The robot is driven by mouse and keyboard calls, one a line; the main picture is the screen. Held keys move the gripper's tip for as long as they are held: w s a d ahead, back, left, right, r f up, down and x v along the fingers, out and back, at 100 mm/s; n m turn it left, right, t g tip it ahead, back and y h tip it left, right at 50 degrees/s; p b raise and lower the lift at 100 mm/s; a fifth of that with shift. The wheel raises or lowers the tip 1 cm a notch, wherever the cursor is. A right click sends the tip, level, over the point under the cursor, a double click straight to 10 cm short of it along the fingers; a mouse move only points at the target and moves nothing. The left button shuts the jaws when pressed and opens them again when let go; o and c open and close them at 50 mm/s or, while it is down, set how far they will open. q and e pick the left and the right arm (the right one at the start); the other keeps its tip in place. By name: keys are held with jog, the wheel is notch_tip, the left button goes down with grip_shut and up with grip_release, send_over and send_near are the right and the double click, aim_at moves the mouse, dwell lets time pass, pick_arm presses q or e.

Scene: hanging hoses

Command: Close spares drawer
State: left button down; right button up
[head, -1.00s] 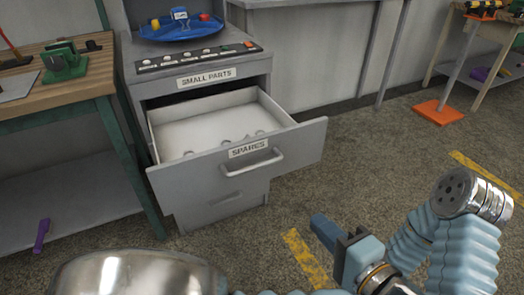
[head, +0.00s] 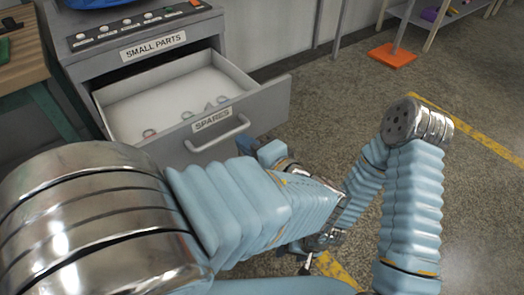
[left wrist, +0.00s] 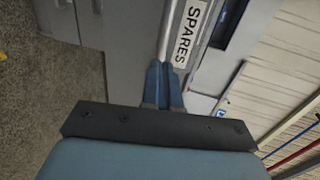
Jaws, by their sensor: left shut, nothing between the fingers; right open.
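The spares drawer (head: 268,103) stands open, pulled out of its grey cabinet, with a few small ring-like parts inside. Its front carries a SPARES label (head: 212,119) and a bar handle (head: 218,139). My left gripper (head: 246,145) is shut and empty, close to the right part of the drawer front near the handle; contact cannot be told. In the left wrist view its closed fingers (left wrist: 166,66) point along the front beside the SPARES label (left wrist: 185,30). My right gripper (head: 306,262) is mostly hidden behind my arms, low in the head view and away from the drawer.
The cabinet's control panel (head: 135,27) and SMALL PARTS label (head: 152,46) are above the drawer. A wooden workbench (head: 22,68) is at the left. An orange stand base (head: 392,55) sits on the floor at the back right. Floor right of the drawer is clear.

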pick_arm(q)
jog(key=shift+x, duration=1.1)
pick_arm(e)
jog(key=shift+r, duration=0.1)
pick_arm(q)
jog(key=r+b+x, duration=0.1)
jog(key=b+x, duration=0.1)
jog(key=x, duration=0.4)
jog(key=r+b+x, duration=0.1)
jog(key=b+x, duration=0.1)
jog(key=x, duration=0.5)
jog(key=r+b+x, duration=0.1)
jog(key=b+x, duration=0.2)
jog(key=x, duration=0.3)
jog(key=shift+w+a+r, duration=0.2)
jog(key=shift+w+a, duration=0.15)
jog(key=shift+w, duration=0.2)
jog(key=r+b+x, duration=0.2)
jog(key=x, duration=1)
jog(key=shift+w+r+b, duration=0.35)
jog(key=shift+r+b, duration=0.05)
jog(key=shift+r, duration=0.3)
pick_arm(e)
notch_tip(320, 180, down, 9)
jog(key=d, duration=0.1)
jog(key=shift+w+d+f, duration=0.2)
jog(key=shift+w+d, duration=0.05)
jog(key=shift+d, duration=0.1)
pick_arm(q)
jog(key=shift+a, duration=0.15)
